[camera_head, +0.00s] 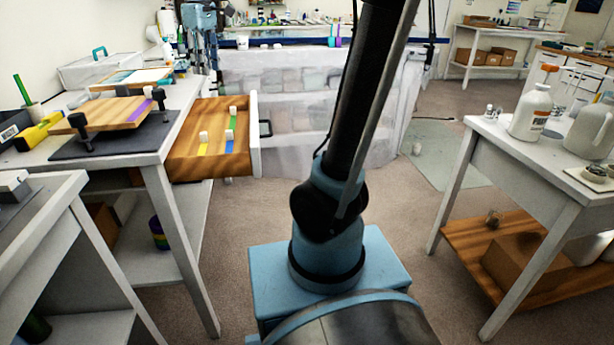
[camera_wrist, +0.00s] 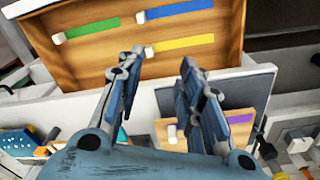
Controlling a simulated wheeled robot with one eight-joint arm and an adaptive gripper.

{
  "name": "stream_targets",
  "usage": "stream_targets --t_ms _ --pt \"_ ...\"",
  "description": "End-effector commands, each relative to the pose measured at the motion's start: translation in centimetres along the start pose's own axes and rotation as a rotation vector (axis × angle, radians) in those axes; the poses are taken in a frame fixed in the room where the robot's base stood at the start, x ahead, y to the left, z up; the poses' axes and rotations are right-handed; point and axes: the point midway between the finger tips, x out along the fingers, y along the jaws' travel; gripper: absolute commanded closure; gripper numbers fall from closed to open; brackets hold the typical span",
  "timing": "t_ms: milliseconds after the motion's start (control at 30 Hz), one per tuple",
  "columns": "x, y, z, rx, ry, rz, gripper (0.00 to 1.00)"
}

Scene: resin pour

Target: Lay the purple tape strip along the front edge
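The purple tape strip (camera_head: 140,111) lies on the wooden board (camera_head: 100,117) on the left table, near the board's drawer-side edge, with a white tab (camera_head: 147,91) at one end.
An open wooden drawer (camera_head: 186,158) holds green (camera_wrist: 106,28), blue (camera_wrist: 178,9) and yellow (camera_wrist: 183,44) strips with white tabs. Black clamps (camera_head: 80,130) stand by the board on a dark mat (camera_head: 115,144). Bottles (camera_head: 530,112) stand on the right table. Open floor lies between.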

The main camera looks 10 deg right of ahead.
Motion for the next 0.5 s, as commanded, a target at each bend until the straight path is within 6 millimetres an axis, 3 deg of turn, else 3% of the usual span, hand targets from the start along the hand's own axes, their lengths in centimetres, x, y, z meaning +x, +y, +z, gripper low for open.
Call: stream_targets --t_ms 33,100,500 --pt "1.0 0.3 2.3 0.053 0.005 0.005 0.66" --pt "2.3 0.5 5.0 0.127 0.011 0.012 0.66" --pt "12.0 -1.1 19.6 0.543 0.056 0.054 0.66"
